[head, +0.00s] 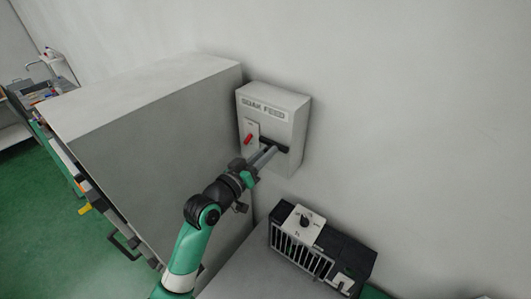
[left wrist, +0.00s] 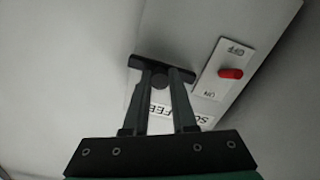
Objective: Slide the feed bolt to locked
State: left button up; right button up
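A light grey box (head: 258,106) labelled "SOAK FEED" is fixed to the wall, with a dark feed bolt (head: 281,146) low on its front. In the left wrist view the bolt (left wrist: 141,62) is a dark crossbar with a round stem. My left gripper (head: 270,153) reaches it from the lower left. Its fingertips (left wrist: 160,76) lie on either side of the stem, and the stem fills the gap between them. The fingers partly hide the bolt, and I read no locked mark beside it. My right gripper is in neither view.
A red switch (head: 248,139) on a plate sits left of the bolt; it also shows in the left wrist view (left wrist: 231,73), with ON and OFF marks. A large grey cabinet (head: 160,125) stands close on the left. A black unit with a dial (head: 304,222) is below right.

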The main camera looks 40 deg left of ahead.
pick_arm(q)
grip_shut()
dwell(1.0)
